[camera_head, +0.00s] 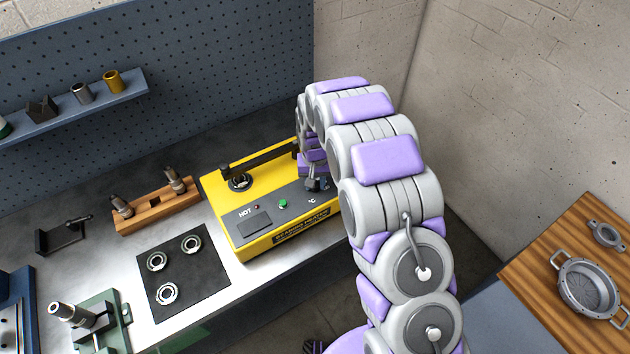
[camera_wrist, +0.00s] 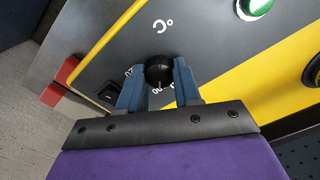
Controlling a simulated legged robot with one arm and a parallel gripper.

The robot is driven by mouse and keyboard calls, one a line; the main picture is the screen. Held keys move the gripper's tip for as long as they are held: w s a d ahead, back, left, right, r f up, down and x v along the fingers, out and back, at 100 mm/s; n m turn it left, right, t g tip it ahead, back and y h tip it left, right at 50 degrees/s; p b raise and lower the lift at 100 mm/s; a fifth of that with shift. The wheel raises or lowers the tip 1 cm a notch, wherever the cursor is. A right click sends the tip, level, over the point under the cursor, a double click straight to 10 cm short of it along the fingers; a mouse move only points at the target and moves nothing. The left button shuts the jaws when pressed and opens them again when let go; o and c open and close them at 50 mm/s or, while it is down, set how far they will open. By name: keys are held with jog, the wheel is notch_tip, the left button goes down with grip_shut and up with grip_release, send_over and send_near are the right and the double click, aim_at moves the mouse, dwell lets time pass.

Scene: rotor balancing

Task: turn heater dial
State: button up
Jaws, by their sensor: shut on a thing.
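The yellow bearing heater (camera_head: 262,205) stands on the workbench, with a dark control panel on its sloped front. Its black round dial (camera_wrist: 159,71) sits below the °C mark in the wrist view, with printed numbers partly hidden beside it. My gripper (camera_wrist: 160,80) is shut on the dial, with one blue finger on each side of it. In the head view my gripper (camera_head: 318,184) is at the right end of the panel, and the dial is mostly hidden there. The green button (camera_head: 282,204) is left of the gripper.
A red rocker or block (camera_wrist: 68,71) shows at the panel's edge in the wrist view. A black mat (camera_head: 185,285) with several bearing rings lies left of the heater. A wooden block (camera_head: 158,207) with tools stands behind it. A wooden table (camera_head: 545,290) with metal housings is at right.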

jog(key=o, duration=1)
jog(key=shift+a, duration=0.1)
jog(key=shift+o, duration=0.2)
jog(key=shift+r, duration=0.15)
notch_tip(320, 180, up, 17)
jog(key=shift+p, duration=0.4)
jog(key=s+d+r+b, duration=0.2)
jog(key=s+d, duration=0.3)
jog(key=s, duration=0.4)
jog(key=s+d+r+g+b, duration=0.1)
jog(key=s+d, duration=0.4)
jog(key=s, duration=0.4)
jog(key=s+d+r+b, duration=0.2)
jog(key=s+d, duration=0.3)
jog(key=s, duration=0.5)
jog(key=s+d+f+m+b, duration=0.1)
jog(key=s+f, duration=0.2)
jog(key=s, duration=0.9)
jog(key=shift+d+f+g, duration=0.15)
jog(key=shift+d+g, duration=0.2)
jog(key=shift+g, duration=0.05)
